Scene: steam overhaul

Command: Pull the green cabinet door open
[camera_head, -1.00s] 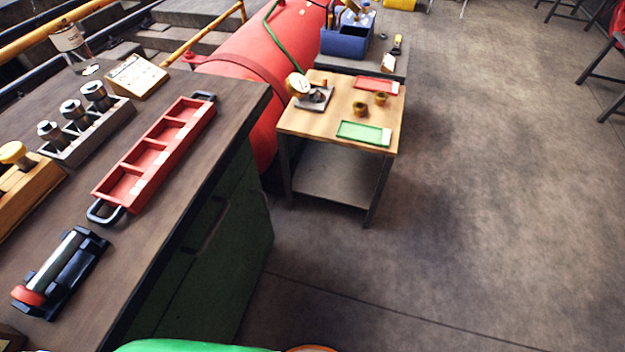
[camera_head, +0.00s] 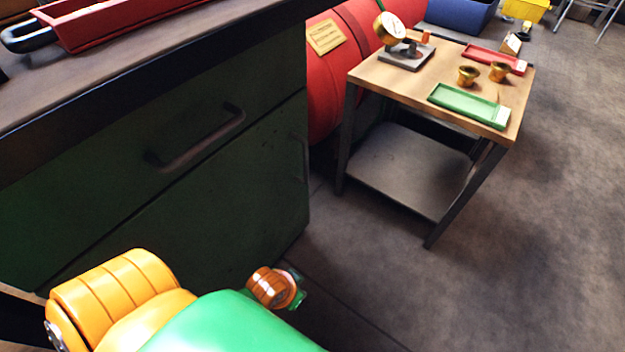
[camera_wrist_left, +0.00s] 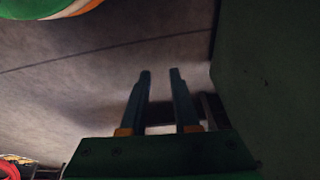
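The green cabinet door (camera_head: 235,200) is the lower dark green panel below a drawer in the head view and looks shut. A thin upright handle (camera_head: 304,158) shows faintly near its right edge. In the left wrist view a green cabinet panel (camera_wrist_left: 272,75) fills the right side. My left gripper (camera_wrist_left: 160,73) is open, with two parallel fingers apart and nothing between them. The fingers are left of the panel; whether they touch anything is unclear. In the head view my arm covers the door's lower part, and the fingertips cannot be made out. My right gripper is out of view.
The drawer's dark handle (camera_head: 195,140) sticks out above the door. A red tray (camera_head: 120,22) lies on the bench top. A small wooden table (camera_head: 395,75) with a gauge, brass pieces and two trays stands to the right. The floor (camera_head: 375,285) between is clear.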

